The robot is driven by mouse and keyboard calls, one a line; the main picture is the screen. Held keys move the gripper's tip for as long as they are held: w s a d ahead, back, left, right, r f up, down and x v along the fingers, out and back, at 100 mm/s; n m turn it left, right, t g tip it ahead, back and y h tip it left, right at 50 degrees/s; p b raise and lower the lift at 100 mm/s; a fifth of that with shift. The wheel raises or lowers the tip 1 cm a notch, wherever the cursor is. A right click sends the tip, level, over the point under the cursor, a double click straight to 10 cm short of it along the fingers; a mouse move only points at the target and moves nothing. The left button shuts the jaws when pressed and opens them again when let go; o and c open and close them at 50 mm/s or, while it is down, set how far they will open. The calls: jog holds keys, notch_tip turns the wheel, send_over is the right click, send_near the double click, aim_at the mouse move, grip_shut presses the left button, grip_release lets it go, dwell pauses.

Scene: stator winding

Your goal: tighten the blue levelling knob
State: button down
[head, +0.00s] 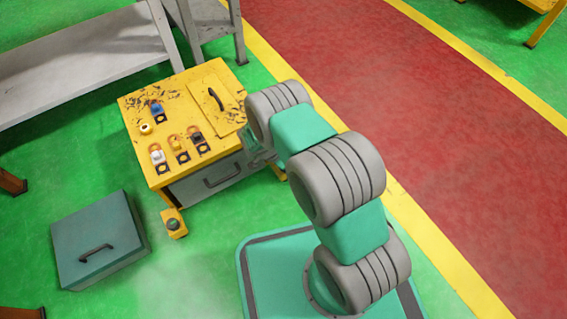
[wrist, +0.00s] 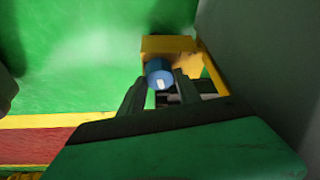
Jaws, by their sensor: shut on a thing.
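The blue levelling knob (wrist: 159,74) shows in the wrist view as a short blue cylinder with a white mark, in front of a yellow bracket (wrist: 168,44). My gripper (wrist: 158,84) has one dark finger on each side of the knob and is shut on it. In the head view my gripper (head: 262,157) is low beside the right side of the yellow-topped cabinet (head: 188,82). The knob is hidden there behind my arm and the cabinet edge.
The cabinet top carries several small switches and a lid with a black handle (head: 217,99). A second yellow bracket with a dark green knob (head: 173,224) stands at the front left. A grey-green case (head: 97,240) lies on the floor. A grey bench (head: 80,63) stands behind.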

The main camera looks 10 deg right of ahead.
jog(key=shift+w+r, duration=0.15)
jog(key=shift+w, duration=0.05)
dwell(0.3)
jog(key=c, duration=1.2)
grip_release()
jog(key=o, duration=0.4)
jog(key=shift+s, duration=0.15)
jog(key=shift+c, duration=0.2)
jog(key=p+v, duration=0.3)
jog(key=v, duration=0.4)
jog(key=shift+r+p, duration=0.3)
jog(key=shift+p, duration=0.1)
